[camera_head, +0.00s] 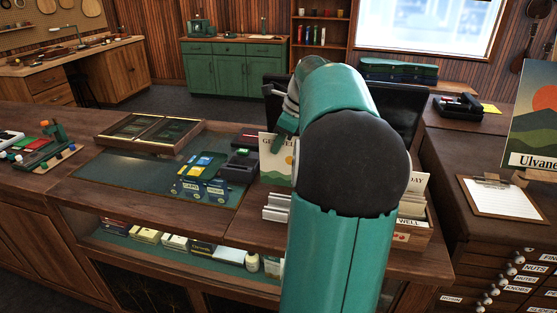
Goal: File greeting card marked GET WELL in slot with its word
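A cream greeting card (271,167) with a green and yellow picture stands upright, left of my arm. Its heading is partly covered, with "GE" and "ELL" readable. My gripper (284,138) is at the card's top edge, with a teal finger in front of the heading. The other finger is hidden, so I cannot tell whether it grips the card. A wooden card rack (416,238) stands to the right, partly hidden behind my arm. A slot label on it ends in "WELL", and a card in it shows "DAY".
A pale ridged holder (274,207) sits just below the card. A dark card terminal (240,165) and a blue-and-yellow display (203,182) lie to the left on the counter. A clipboard (505,197) and a sunset picture (536,120) are at the right.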

